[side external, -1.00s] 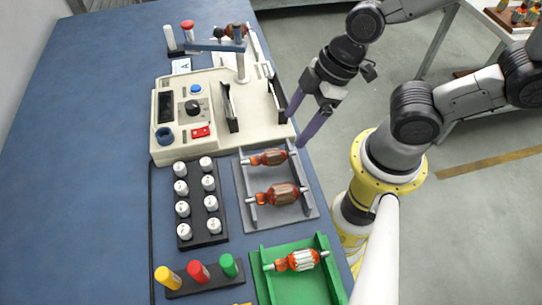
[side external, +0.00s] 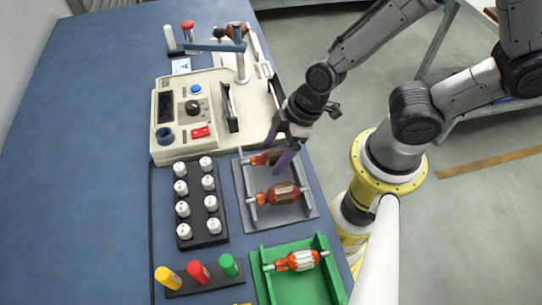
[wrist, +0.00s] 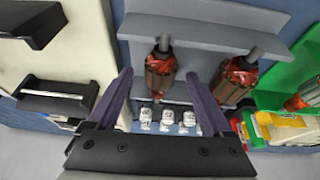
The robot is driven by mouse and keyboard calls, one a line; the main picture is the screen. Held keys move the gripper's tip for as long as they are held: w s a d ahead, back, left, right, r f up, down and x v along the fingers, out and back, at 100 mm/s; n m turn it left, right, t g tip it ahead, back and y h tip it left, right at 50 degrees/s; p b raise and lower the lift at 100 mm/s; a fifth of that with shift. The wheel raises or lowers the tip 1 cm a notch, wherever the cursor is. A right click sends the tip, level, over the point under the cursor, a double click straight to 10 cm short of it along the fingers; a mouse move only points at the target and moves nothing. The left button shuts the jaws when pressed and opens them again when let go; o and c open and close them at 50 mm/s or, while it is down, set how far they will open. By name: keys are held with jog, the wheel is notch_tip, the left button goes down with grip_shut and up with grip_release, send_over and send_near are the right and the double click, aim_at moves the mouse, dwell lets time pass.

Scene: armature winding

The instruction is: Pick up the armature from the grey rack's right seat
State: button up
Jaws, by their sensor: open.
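The grey rack (side external: 312,209) holds two armatures, each with an orange-red winding and a brown core. The far armature (side external: 262,159) is nearest the machine and partly hidden behind my gripper (side external: 279,152). The near armature (side external: 277,194) lies closer to the green tray and is in clear view. My gripper is open and empty above the far armature, pointing down. In the wrist view my gripper's two purple fingers (wrist: 159,76) stand on either side of the far armature (wrist: 160,76). The near armature (wrist: 236,77) is outside the right finger. I cannot tell the exact height of the fingertips.
A beige machine (side external: 180,148) with upright black plates stands just beyond the rack. A block of white-capped pieces (side external: 213,226) is left of the rack. The green tray (side external: 268,290), holding another armature (side external: 297,261), is at the front. Blue table is bare at far left.

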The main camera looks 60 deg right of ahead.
jog(key=shift+w+a+f, duration=0.1)
jog(key=shift+f, duration=0.25)
grip_shut()
